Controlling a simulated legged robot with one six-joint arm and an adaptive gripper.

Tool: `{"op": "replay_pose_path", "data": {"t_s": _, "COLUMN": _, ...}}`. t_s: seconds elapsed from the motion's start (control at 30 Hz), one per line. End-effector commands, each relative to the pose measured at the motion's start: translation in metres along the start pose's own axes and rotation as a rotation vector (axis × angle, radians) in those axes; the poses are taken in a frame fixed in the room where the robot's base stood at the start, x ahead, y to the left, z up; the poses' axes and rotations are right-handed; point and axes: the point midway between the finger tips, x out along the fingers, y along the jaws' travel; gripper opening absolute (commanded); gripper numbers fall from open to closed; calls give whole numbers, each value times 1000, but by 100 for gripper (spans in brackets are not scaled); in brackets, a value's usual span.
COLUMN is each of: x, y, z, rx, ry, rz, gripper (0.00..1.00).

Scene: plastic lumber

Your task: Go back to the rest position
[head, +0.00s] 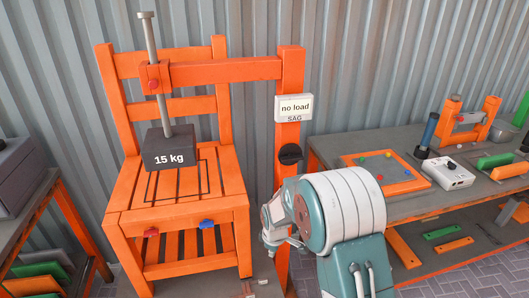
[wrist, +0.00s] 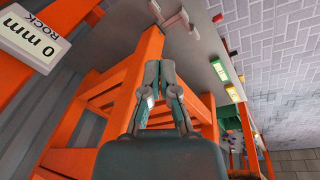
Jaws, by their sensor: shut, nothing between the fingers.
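My gripper (wrist: 159,66) shows in the wrist view with its two fingers close together, shut and empty, in front of orange bars. In the head view my arm is folded at the lower middle, right of the orange chair (head: 178,218), and my fingers cannot be made out clearly. The chair stands upright. A dark 15 kg weight (head: 168,148) on a grey rod (head: 151,50) is over its seat, and I cannot tell whether it touches. An orange post (head: 289,170) beside the chair carries a "no load SAG" sign (head: 294,107) and a black knob (head: 290,154).
A workbench (head: 330,150) at the right holds an orange-framed board (head: 384,172), a white box (head: 447,173) and a dark blue cylinder (head: 427,133). Another bench (head: 25,215) stands at the left. A "0 mm ROCK" sign (wrist: 33,40) shows in the wrist view. A corrugated wall (head: 350,60) is behind.

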Motion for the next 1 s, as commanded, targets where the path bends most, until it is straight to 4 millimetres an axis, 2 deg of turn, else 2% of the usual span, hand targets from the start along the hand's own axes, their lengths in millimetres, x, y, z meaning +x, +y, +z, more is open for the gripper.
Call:
{"op": "replay_pose_path", "data": {"t_s": 0.03, "x": -23, "y": 3, "z": 4, "rx": 41, "ry": 9, "rz": 16, "gripper": 0}}
{"op": "replay_pose_path", "data": {"t_s": 0.2, "x": -89, "y": 2, "z": 23, "rx": 189, "ry": 28, "rz": 50, "gripper": 0}}
{"op": "replay_pose_path", "data": {"t_s": 0.5, "x": -190, "y": -19, "z": 67, "rx": 450, "ry": 76, "rz": 103, "gripper": 0}}
{"op": "replay_pose_path", "data": {"t_s": 0.7, "x": -244, "y": -46, "z": 101, "rx": 623, "ry": 114, "rz": 135, "gripper": 0}}
{"op": "replay_pose_path", "data": {"t_s": 1.0, "x": -302, "y": -101, "z": 148, "rx": 878, "ry": 178, "rz": 180, "gripper": 0}}
